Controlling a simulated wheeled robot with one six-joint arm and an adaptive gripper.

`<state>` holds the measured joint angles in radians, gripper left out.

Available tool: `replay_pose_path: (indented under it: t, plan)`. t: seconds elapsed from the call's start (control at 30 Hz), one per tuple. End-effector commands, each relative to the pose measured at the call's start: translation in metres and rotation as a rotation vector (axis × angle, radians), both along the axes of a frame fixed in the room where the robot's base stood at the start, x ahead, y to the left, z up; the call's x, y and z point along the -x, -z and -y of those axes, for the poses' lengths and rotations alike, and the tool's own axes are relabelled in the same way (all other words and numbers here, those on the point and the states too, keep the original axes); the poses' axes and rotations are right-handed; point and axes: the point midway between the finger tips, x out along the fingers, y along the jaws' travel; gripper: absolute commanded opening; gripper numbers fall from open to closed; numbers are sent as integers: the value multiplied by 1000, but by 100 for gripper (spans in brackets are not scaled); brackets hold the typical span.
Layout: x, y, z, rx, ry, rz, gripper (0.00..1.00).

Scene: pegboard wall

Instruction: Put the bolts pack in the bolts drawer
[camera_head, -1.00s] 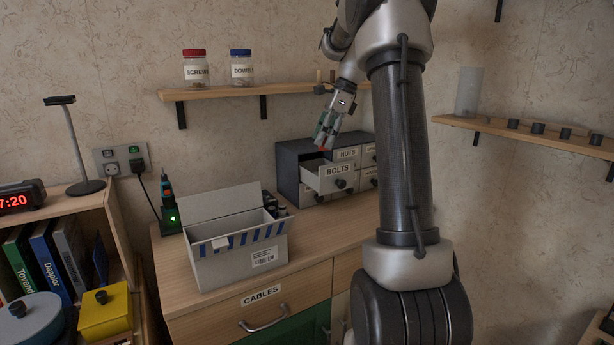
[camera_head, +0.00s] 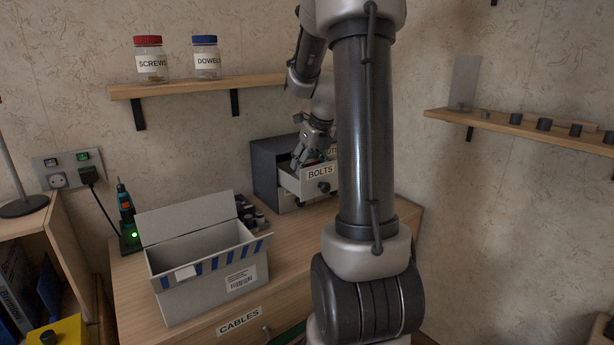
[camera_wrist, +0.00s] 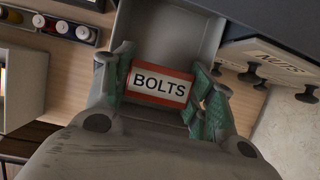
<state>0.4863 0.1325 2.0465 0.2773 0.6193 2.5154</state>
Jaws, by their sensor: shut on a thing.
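The bolts pack (camera_wrist: 158,86) is a small red block with a white label reading BOLTS, seen in the wrist view between the green-padded fingers of my gripper (camera_wrist: 160,90). My gripper is shut on it. The bolts drawer (camera_head: 308,184) is a grey drawer pulled out from the dark cabinet; its inside (camera_wrist: 180,35) shows behind the pack in the wrist view. In the head view my gripper (camera_head: 298,160) points down into the drawer opening. The pack is hidden there. I cannot tell whether it touches the drawer floor.
A white open box (camera_head: 210,270) stands on the wooden counter in front of the cabinet (camera_head: 268,172). A shelf (camera_head: 190,88) with screws (camera_head: 150,60) and dowels (camera_head: 205,58) jars hangs above. A screwdriver (camera_head: 125,203) stands left.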

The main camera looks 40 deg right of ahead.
Motion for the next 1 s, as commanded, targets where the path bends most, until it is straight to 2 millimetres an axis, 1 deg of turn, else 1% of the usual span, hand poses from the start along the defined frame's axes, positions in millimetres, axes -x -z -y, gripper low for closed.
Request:
replay_pose_path:
  t: [0.07, 0.2, 0.27, 0.6, 0.63, 0.67, 1.0]
  plan:
    - [1, 7, 0, -1, -1, -2, 27]
    - [0, 29, 0, -2, -1, -3, 27]
    - [1, 35, 0, -1, -1, -3, 27]
    - [0, 39, 0, -1, 0, -1, 27]
    - [0, 39, 0, -1, -1, -1, 59]
    - [0, 39, 0, -1, -1, -1, 64]
    - [0, 37, 0, -1, -1, 0, 64]
